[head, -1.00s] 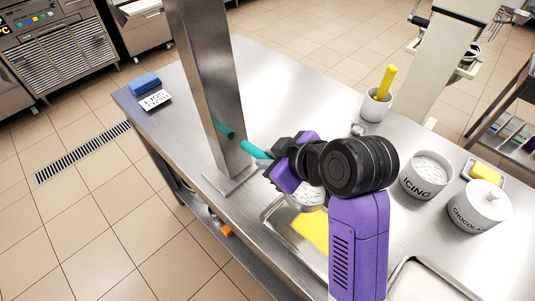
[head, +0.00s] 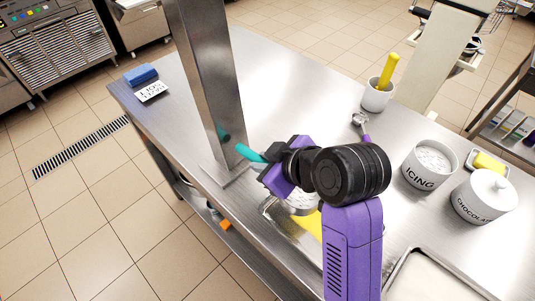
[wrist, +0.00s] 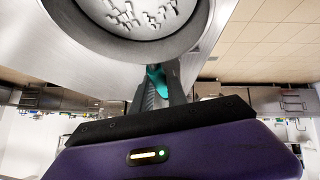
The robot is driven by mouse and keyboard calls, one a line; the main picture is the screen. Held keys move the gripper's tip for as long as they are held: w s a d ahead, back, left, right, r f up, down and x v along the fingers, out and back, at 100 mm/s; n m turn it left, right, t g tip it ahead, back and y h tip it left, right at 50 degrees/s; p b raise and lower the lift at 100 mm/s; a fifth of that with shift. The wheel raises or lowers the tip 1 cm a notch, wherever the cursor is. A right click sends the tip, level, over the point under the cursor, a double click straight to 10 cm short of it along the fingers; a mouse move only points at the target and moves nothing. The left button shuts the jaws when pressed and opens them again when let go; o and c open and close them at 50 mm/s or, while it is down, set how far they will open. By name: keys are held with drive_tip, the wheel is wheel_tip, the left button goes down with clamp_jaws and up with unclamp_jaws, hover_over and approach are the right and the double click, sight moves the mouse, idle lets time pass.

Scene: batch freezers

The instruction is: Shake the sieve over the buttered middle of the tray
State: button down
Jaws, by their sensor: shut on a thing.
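My gripper (head: 268,166) is shut on the teal handle (head: 249,153) of the sieve. The handle also shows between the jaws in the wrist view (wrist: 157,76). The sieve's round bowl (wrist: 200,22) fills the top of the wrist view, with white clumps in it. In the head view the bowl (head: 301,203) shows only in part under my arm, above the tray. The tray (head: 270,213) lies on the steel table, and a yellow patch (head: 312,226) covers its middle. My arm hides much of the tray, so how the bowl sits over the patch is partly hidden.
A steel post (head: 205,90) stands on the table close to the handle. A second tray (head: 432,275) lies at the front.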

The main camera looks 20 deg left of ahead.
drive_tip(key=shift+s+r+p, duration=0.1)
drive_tip(key=shift+r+p, duration=0.05)
drive_tip(key=shift+p, duration=3.5)
drive_tip(key=shift+s+p, duration=0.1)
drive_tip(key=shift+p, duration=0.55)
